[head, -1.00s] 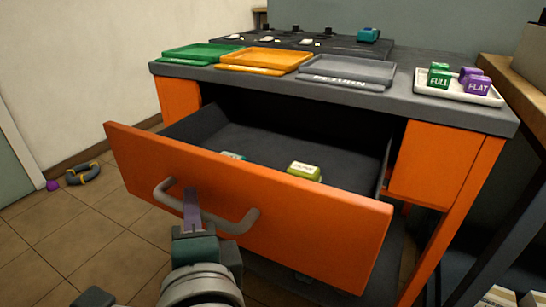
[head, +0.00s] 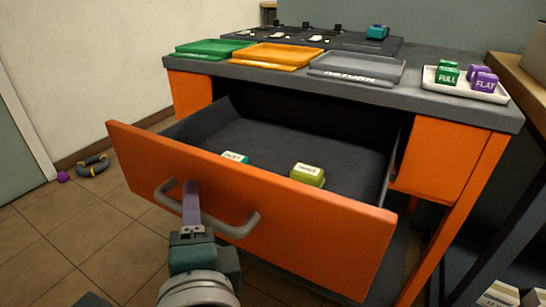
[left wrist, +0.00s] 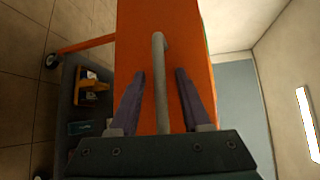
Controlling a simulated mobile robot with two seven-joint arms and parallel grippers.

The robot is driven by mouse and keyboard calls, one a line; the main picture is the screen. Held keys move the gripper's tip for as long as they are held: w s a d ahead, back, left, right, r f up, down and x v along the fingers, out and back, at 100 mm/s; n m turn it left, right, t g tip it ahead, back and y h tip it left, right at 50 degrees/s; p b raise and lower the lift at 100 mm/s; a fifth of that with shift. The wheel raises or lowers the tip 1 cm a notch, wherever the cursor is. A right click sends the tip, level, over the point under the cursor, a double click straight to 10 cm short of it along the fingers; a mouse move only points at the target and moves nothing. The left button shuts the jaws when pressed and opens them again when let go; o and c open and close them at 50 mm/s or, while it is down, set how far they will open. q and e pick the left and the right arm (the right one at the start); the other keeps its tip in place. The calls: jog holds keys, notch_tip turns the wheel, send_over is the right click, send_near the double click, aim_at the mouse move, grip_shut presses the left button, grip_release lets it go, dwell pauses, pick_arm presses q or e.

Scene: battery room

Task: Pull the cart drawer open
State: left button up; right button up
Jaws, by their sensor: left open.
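The cart's orange drawer (head: 270,218) stands well open, its front pulled out towards me. Its grey bar handle (head: 238,228) runs across the front and also shows in the left wrist view (left wrist: 160,85). My left gripper (head: 191,205) is at the handle, near its left part. In the left wrist view my left gripper (left wrist: 162,85) is open, with one finger on each side of the bar. Inside the drawer lie a teal-and-white block (head: 235,158) and a yellow-green block with a white label (head: 307,175). My right gripper is not in view.
The cart top holds a green tray (head: 208,49), an orange tray (head: 275,56), a grey tray (head: 357,68) and a white tray (head: 428,86) with green and purple blocks. A purple ball (head: 62,177) and a dark ring (head: 92,166) lie on the floor at left.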

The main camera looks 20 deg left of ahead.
pick_arm(q)
jog(key=v, duration=1)
jog(key=shift+p, duration=0.3)
jog(key=shift+r, duration=0.1)
